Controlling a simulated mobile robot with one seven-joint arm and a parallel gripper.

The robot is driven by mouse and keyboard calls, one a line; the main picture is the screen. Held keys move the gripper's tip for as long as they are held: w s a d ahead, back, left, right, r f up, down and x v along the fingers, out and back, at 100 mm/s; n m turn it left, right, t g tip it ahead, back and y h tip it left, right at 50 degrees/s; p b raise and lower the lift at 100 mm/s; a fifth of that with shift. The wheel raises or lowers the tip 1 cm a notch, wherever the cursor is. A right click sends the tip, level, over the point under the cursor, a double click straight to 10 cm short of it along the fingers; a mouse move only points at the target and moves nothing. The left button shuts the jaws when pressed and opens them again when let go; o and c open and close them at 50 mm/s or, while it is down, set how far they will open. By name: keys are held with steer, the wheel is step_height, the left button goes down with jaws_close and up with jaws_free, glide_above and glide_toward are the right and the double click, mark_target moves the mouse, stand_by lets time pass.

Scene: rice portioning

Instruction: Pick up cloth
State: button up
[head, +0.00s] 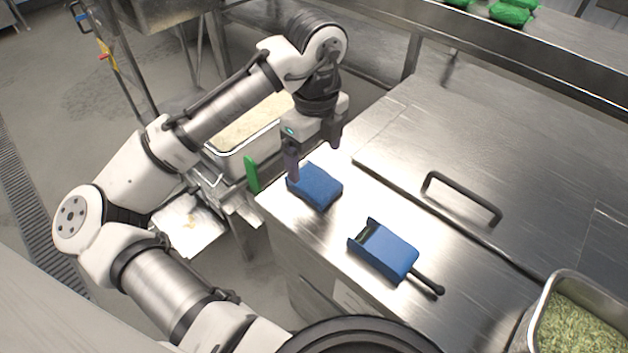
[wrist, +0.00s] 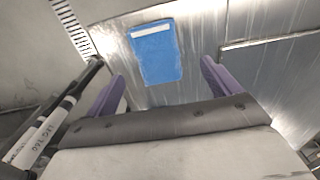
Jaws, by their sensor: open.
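A folded blue cloth (head: 315,187) lies flat on the steel counter near its front left corner. In the wrist view the cloth (wrist: 155,55) lies ahead of the fingertips, between their lines, with a white strip along its far edge. I cannot tell the exact height of the fingers over the cloth.
A blue scoop (head: 385,252) with a black handle lies right of the cloth. A steel lid with a black handle (head: 462,198) covers the counter behind. A pan of green grains (head: 578,325) stands at lower right. A container of pale grains (head: 250,128) sits behind my arm.

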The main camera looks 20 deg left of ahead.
mark_target(314, 179)
steer(key=f, duration=0.2)
steer(key=f+p, duration=0.1)
steer(key=f, duration=0.2)
steer(key=shift+s+f, duration=0.2)
steer(key=shift+f, duration=0.1)
steer(key=shift+c, duration=0.3)
steer(key=c, duration=1.1)
steer(key=shift+r, duration=0.15)
step_height(314, 179, up, 20)
steer(key=shift+s+f, duration=0.15)
